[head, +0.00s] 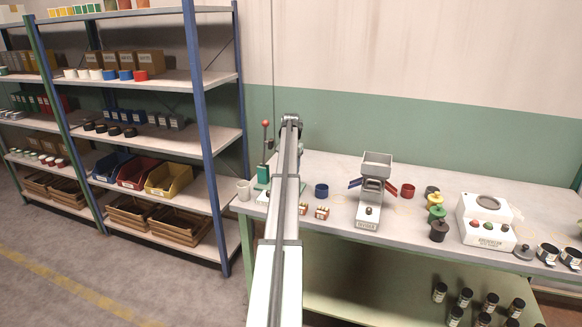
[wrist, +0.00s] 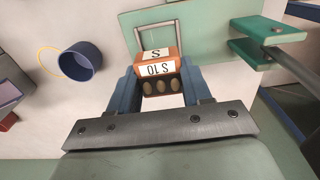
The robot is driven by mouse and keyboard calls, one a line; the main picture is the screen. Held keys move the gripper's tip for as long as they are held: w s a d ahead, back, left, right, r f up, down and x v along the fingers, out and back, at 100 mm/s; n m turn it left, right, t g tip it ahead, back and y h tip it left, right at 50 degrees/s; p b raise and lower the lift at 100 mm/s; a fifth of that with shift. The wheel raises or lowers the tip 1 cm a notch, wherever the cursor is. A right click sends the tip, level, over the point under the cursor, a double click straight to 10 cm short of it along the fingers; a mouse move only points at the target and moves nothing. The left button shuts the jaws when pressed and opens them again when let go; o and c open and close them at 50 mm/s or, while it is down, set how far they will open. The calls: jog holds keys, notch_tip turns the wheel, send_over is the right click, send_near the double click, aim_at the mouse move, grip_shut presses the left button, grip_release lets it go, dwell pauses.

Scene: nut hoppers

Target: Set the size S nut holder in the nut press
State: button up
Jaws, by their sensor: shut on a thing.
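The size S nut holder (wrist: 158,67) is an orange-brown block with white labels reading "S" and "S 10" and a row of dark oval nuts. My gripper (wrist: 157,78) is shut on it, one blue finger on each side. The nut press (wrist: 262,35) is green; its base plate (wrist: 205,30) carries a thin metal frame (wrist: 142,38). In the wrist view the holder overlaps the near end of this frame; whether it touches the plate I cannot tell. In the head view the press (head: 264,172) with its red-knobbed lever stands left of my arm, which hides the gripper and holder.
Two small orange-brown holders (head: 322,212) sit right of my arm. A blue cup (head: 321,190), also in the wrist view (wrist: 80,62), stands beside them. A grey hopper machine (head: 371,195) stands further right.

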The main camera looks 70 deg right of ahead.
jog(key=shift+f, duration=2.9)
jog(key=shift+f, duration=0.6)
jog(key=o, duration=0.8)
jog(key=shift+a+f, duration=0.1)
jog(key=shift+o, duration=1.3)
jog(key=shift+r, duration=3.65)
